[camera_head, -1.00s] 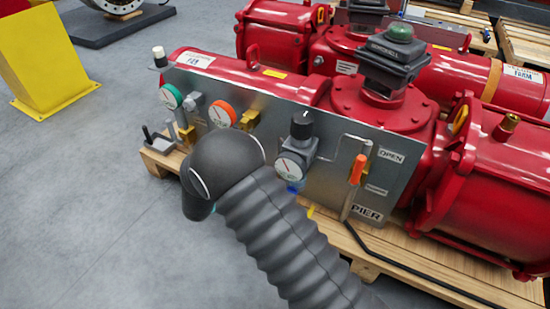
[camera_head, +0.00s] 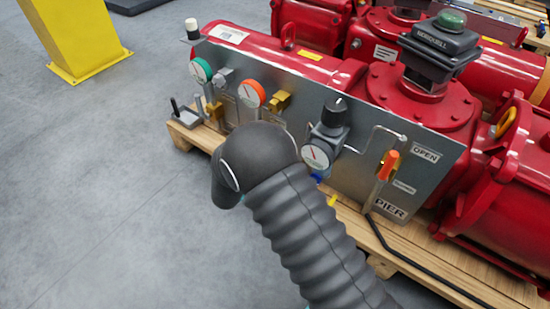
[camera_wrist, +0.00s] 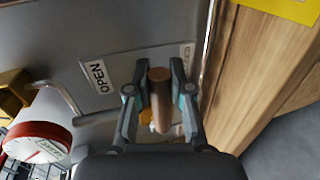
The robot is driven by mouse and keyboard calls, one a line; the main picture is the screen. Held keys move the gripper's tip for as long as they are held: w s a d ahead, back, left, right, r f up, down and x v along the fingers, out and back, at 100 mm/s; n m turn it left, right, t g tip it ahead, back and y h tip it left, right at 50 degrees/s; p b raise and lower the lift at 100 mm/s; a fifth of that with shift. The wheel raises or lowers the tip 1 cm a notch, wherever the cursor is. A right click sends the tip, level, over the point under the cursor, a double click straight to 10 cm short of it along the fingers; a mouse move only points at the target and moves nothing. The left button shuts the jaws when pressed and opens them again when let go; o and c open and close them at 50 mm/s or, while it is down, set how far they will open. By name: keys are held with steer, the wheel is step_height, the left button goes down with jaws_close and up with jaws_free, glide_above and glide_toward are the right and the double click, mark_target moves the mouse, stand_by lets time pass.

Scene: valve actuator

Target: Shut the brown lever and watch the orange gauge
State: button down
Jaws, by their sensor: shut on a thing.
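The brown lever (camera_wrist: 160,97) is a round bar standing between the two fingers of my gripper (camera_wrist: 158,84) in the wrist view. My gripper is shut on it, one finger on each side. In the head view my arm hides the gripper and the brown lever. The orange gauge (camera_head: 251,94) sits on the grey panel (camera_head: 350,178), with a white face and a needle too small to read. It appears that the red-orange rimmed gauge at lower left of the wrist view (camera_wrist: 36,140) is the same one, seen at a slant.
An OPEN label (camera_wrist: 97,75) is beside the lever. The panel also carries a green gauge (camera_head: 200,70), a regulator with a gauge (camera_head: 316,157) and an orange-handled lever (camera_head: 388,165). Red actuator bodies (camera_head: 420,100) stand behind. The grey floor (camera_head: 110,190) at left is clear.

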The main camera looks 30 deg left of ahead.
steer(key=c, duration=1.1)
jaws_free()
steer(key=shift+f, duration=0.25)
steer(key=shift+o, duration=0.4)
steer(key=shift+r, duration=0.1)
steer(key=v, duration=1.2)
